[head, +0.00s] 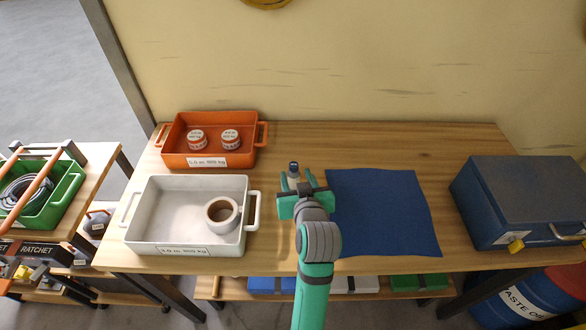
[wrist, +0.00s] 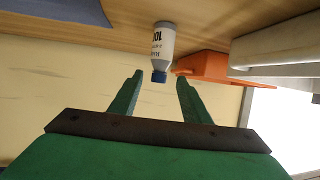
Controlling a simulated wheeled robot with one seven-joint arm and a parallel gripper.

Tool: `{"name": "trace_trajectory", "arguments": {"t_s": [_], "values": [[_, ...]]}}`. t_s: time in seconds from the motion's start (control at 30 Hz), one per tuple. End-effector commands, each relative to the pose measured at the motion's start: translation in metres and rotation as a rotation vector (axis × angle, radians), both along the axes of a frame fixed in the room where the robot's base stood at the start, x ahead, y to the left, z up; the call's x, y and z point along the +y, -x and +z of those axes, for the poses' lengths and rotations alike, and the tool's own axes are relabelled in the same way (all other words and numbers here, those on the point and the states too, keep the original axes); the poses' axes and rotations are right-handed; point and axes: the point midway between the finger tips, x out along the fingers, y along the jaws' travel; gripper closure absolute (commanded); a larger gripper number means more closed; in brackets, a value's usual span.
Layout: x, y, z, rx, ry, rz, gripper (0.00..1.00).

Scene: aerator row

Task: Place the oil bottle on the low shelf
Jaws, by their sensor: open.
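The oil bottle (head: 293,172), white-grey with a dark blue cap, stands on the wooden table (head: 400,145), just left of the blue mat. In the wrist view, which looks inverted, the oil bottle (wrist: 163,42) shows its lettered label and blue cap. My gripper (head: 293,194) is open, with its fingers on the near side of the bottle. In the wrist view the fingertips (wrist: 159,75) are spread to either side of the cap; I cannot tell whether they touch it. A low shelf (head: 215,290) runs under the table, mostly hidden by the tabletop and my arm.
A white tray (head: 165,248) with a tape roll (head: 232,226) and an orange tray (head: 218,160) with two tins are left. A blue mat (head: 380,210) and blue case (head: 515,200) are right. Blue, white and green items (head: 420,281) occupy the low shelf; its left end looks clear.

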Motion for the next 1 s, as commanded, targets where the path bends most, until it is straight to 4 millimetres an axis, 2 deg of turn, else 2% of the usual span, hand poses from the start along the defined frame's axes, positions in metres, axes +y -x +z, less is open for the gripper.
{"name": "trace_trajectory", "arguments": {"t_s": [0.2,0.47,0.73,1.0], "values": [[0.003,-0.03,-0.012,0.0,-0.001,-0.003,0.57],[0.006,-0.047,-0.018,-0.001,0.0,-0.002,0.57],[0.014,-0.08,-0.029,-0.001,-0.001,0.001,0.57],[0.016,-0.091,-0.034,-0.001,0.0,0.001,0.57]]}}
